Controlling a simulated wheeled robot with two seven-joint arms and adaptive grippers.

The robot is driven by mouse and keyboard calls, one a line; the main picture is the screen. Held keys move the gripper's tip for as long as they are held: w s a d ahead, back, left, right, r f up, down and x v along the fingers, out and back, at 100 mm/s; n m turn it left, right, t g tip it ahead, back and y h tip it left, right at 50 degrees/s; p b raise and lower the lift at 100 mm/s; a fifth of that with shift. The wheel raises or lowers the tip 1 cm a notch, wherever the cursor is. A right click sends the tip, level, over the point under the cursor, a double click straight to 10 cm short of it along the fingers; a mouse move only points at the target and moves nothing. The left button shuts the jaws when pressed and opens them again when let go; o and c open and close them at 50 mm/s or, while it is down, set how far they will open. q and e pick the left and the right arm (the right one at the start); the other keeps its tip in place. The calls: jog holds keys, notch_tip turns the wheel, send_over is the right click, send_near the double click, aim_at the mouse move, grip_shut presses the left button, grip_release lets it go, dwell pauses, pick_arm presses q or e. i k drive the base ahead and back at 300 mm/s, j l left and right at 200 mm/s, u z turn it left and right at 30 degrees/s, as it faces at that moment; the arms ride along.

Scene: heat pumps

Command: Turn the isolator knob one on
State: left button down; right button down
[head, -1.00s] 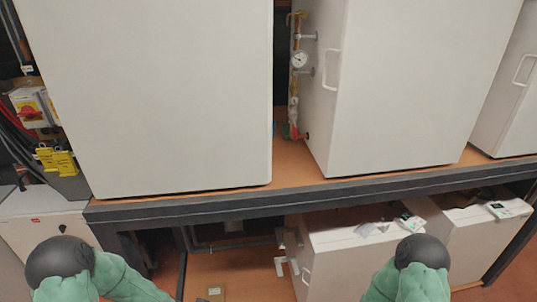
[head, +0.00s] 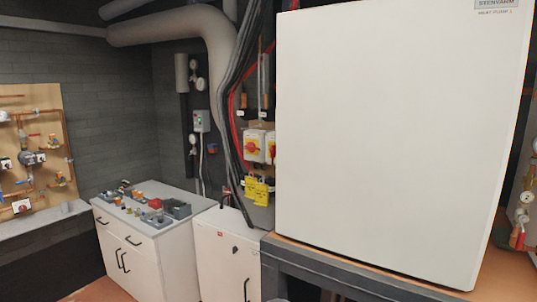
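Two isolator boxes hang on the wall left of the large white heat pump cabinet (head: 400,140). The second red knob (head: 272,150) is partly hidden by the cabinet edge. I cannot read which one is numbered one, nor tell the knobs' exact positions. Yellow tags (head: 257,191) hang below the boxes. Neither of my grippers shows in the head view.
A low white cabinet (head: 226,252) stands below the isolators. Left of it is a white drawer unit (head: 135,245) with several fittings on top. Black and red cables run beside the isolators. The heat pump cabinet stands on a dark-framed bench (head: 330,268).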

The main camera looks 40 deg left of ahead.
aim_at(251, 147)
jog(key=u, duration=1.5)
jog(key=i+j, duration=1.35)
